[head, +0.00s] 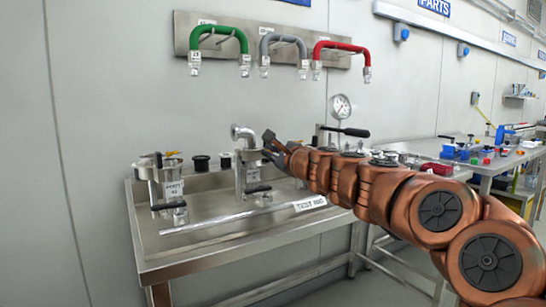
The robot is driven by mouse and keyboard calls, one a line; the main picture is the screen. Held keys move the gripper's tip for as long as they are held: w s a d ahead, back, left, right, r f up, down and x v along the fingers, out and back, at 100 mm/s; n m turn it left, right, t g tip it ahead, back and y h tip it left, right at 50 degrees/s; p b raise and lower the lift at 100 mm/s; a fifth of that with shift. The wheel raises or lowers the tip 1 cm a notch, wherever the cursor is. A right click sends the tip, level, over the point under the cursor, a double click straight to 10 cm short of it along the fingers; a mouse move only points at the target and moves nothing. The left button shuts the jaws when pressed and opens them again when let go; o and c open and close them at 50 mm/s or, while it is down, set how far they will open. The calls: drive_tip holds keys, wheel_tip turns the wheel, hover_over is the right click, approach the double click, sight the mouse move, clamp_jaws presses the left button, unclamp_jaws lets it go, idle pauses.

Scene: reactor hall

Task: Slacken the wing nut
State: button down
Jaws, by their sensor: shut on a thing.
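My gripper (269,144) is at the right side of the middle pipe fitting on the steel bench. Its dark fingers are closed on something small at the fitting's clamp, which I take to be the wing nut. The wing nut itself is hidden by the fingers or too small to make out. The pipe fitting (241,135) is a steel elbow on an upright pipe with a dark-handled valve lower down. My copper-coloured arm reaches in from the right and covers part of the bench behind it.
The steel bench (155,262) has a raised rim and a "test rig" label (310,203). A second labelled fitting (173,188) stands at left, with a metal bar lying in front. A pressure gauge (340,106) stands behind my arm. Green, grey and red hoses (343,46) hang above.

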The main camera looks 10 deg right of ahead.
drive_tip(key=shift+a+f+n+b, duration=0.1)
drive_tip(key=shift+f+n+b, duration=0.15)
drive_tip(key=shift+n+b, duration=0.7)
drive_tip(key=shift+a+f+n+b, duration=0.1)
drive_tip(key=shift+f+n+b, duration=0.15)
drive_tip(key=shift+n, duration=1.35)
drive_tip(key=shift+a+f+n+b, duration=0.1)
drive_tip(key=shift+f+n+b, duration=0.1)
drive_tip(key=shift+n+b, duration=0.8)
drive_tip(key=shift+n, duration=0.45)
drive_tip(key=c, duration=1.3)
unclamp_jaws()
drive_tip(key=shift+d, duration=0.1)
drive_tip(key=shift+s+r, duration=0.1)
drive_tip(key=shift+v, duration=5.95)
